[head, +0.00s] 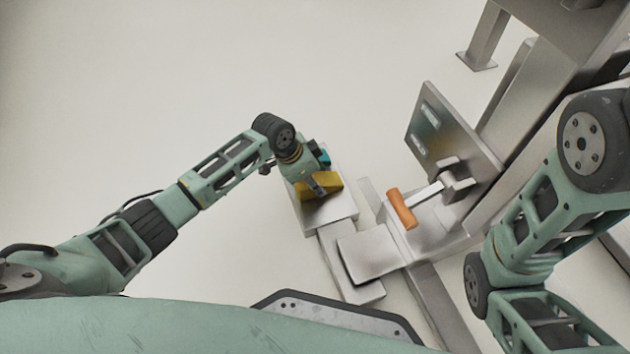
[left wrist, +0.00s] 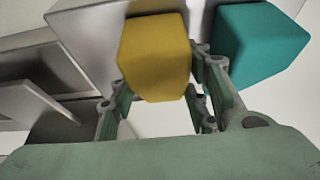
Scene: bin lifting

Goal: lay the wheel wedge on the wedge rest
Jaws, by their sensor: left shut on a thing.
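The yellow wheel wedge (head: 322,186) is at my left gripper (head: 319,181), over a grey metal stand that looks like the wedge rest (head: 333,210). In the left wrist view the yellow wedge (left wrist: 155,60) sits between the two fingers, and the left gripper (left wrist: 158,95) is shut on it. The stand's grey surface (left wrist: 85,35) shows behind the wedge there. I cannot tell whether the wedge touches the stand. My right arm comes in at the right, but its gripper is out of frame.
A teal block (left wrist: 262,45) is close beside the wedge; a little of it shows in the head view (head: 324,158). An orange-handled lever (head: 402,208) and an upright metal plate (head: 452,130) stand to the right. The floor at upper left is clear.

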